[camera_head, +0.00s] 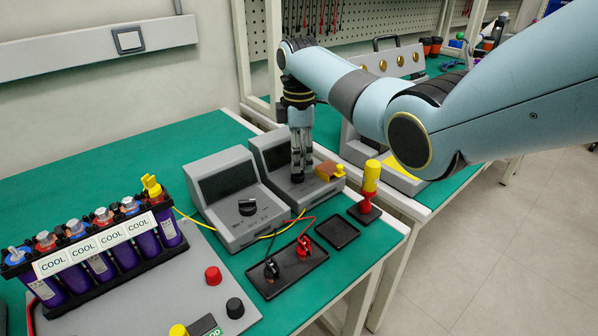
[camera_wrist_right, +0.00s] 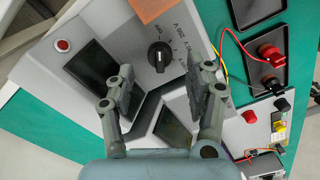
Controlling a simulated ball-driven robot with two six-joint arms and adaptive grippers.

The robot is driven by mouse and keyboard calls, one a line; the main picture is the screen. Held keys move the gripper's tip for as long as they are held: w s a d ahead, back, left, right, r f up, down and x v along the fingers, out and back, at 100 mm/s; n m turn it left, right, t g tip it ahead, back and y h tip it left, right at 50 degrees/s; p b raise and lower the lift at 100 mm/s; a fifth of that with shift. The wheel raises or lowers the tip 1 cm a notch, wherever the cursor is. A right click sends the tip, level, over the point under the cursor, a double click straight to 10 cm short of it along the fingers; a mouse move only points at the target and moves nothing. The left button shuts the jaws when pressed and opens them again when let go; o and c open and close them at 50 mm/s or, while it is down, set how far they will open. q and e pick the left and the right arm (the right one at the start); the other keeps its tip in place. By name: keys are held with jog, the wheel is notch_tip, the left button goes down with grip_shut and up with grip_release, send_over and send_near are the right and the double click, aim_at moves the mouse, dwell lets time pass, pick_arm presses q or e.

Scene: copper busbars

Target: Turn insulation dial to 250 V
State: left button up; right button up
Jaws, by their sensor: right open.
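Two grey meters with sloped fronts stand side by side on the green bench. My right gripper (camera_head: 297,178) points down over the right meter (camera_head: 270,150) and hides its dial in the head view. In the right wrist view the black dial (camera_wrist_right: 159,55) shows ahead of my open right gripper (camera_wrist_right: 160,85), a little above the midpoint between the fingertips, with nothing held. Small printed labels, one apparently 250 V, lie to its right; the exact pointer setting is unclear. The left meter (camera_head: 225,185) has its own black dial (camera_head: 247,206). My left gripper is out of view.
A copper-coloured block (camera_head: 328,170) sits close to the right of my gripper. A yellow-and-red tool (camera_head: 369,185) stands upright beyond it. A black tray (camera_head: 287,275) with red and black clips lies in front. A row of purple cells (camera_head: 123,248) stands left.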

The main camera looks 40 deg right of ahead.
aim_at(298, 175)
notch_tip(298, 175, down, 4)
jog(key=shift+f+b, duration=0.1)
jog(key=shift+b, duration=0.25)
grip_shut()
